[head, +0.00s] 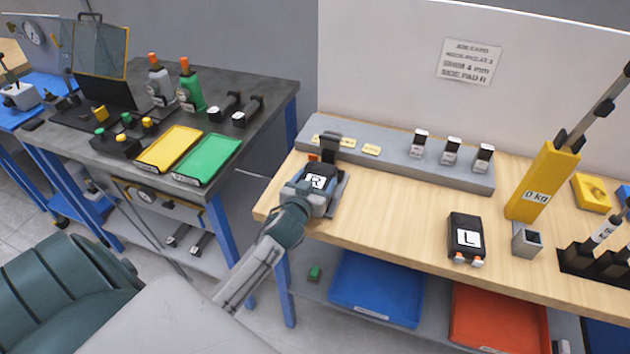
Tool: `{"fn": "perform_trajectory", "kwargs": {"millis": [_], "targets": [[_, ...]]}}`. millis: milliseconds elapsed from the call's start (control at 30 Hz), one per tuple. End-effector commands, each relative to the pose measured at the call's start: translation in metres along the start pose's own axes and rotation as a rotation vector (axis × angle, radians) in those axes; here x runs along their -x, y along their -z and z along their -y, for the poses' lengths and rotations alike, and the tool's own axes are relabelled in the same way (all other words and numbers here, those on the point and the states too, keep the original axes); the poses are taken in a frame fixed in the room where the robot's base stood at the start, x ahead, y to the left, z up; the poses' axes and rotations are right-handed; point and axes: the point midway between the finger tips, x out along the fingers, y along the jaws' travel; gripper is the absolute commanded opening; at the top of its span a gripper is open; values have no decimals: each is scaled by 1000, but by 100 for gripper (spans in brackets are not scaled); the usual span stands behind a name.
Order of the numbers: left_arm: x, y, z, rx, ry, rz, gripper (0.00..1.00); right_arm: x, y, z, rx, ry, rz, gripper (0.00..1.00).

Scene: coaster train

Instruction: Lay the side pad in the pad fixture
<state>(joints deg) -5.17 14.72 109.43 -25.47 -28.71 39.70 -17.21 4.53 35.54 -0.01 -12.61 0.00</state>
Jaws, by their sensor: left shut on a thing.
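A dark side pad with a white "R" label (317,181) is at the left end of the wooden bench. My left gripper (306,192) is shut on it from the near side and hides part of it. The pad is at a grey fixture (341,187) with a dark upright block at its back; I cannot tell whether it rests in the fixture or is held just above. A second black pad labelled "L" (467,239) lies apart on the bench to the right. My right gripper is not in view.
A grey rack (400,171) with several small blocks runs along the back of the bench. A job card (471,62) on the wall ends with "SIDE PAD R". A yellow "0 kg" device (543,185) stands at right. The bench between the two pads is clear.

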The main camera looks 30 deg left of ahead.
Motion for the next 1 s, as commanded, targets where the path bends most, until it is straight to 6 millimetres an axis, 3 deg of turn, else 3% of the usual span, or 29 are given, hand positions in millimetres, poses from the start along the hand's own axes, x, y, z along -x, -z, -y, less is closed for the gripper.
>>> {"fn": "perform_trajectory", "kwargs": {"millis": [400, 433, 567, 1000], "targets": [[-1, -6, 0, 0, -1, -2, 40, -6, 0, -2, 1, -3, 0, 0], [-1, -6, 0, 0, -1, -2, 75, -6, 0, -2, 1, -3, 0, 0], [-1, -6, 0, 0, 0, -1, 98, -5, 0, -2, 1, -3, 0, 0], [0, 0, 0, 0, 0, 1, 98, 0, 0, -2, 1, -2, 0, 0]]}}
